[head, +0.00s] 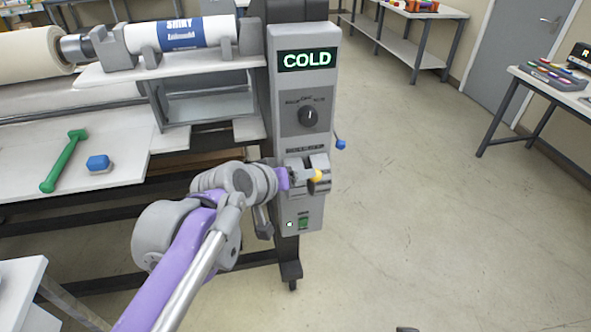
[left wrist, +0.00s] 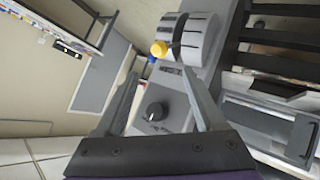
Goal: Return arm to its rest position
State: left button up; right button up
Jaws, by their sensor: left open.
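The laminator's grey control panel (head: 291,85) has a lit display (head: 306,60) reading COLD. Below it is a black rotary dial (head: 308,116) with its pointer roughly upright. It also shows in the left wrist view (left wrist: 155,111), between my fingers in the picture. My left arm reaches in from the lower left. My left gripper (left wrist: 160,74) is open and empty in front of the panel, close to the yellow-tipped lever (head: 317,175). The lever's yellow knob (left wrist: 158,49) appears just beyond the fingertips; I cannot tell whether they touch.
A labelled roll (head: 182,34) sits above. A blue-tipped handle (head: 340,144) sticks out right of the panel. The floor (head: 430,210) to the right is clear.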

pick_arm(q)
jog(key=s+a+f+g+y+p, duration=0.1)
jog(key=s+a+f+p, duration=0.1)
jog(key=s+a+f, duration=0.2)
jog(key=s+a+f+g+y+p, duration=0.1)
jog(key=s+a+f+g+y, duration=0.1)
jog(key=s+a+f, duration=0.2)
jog(key=s+a+f+m+g+y+p, duration=0.1)
jog(key=s+a+f, duration=0.3)
jog(key=s+f, duration=0.4)
jog(key=s+y+p, duration=0.1)
jog(key=s, duration=0.5)
jog(key=shift+s+a+f+g+p, duration=0.15)
jog(key=shift+a+g+p, duration=0.15)
jog(key=shift+a+p, duration=0.05)
dwell(1.0)
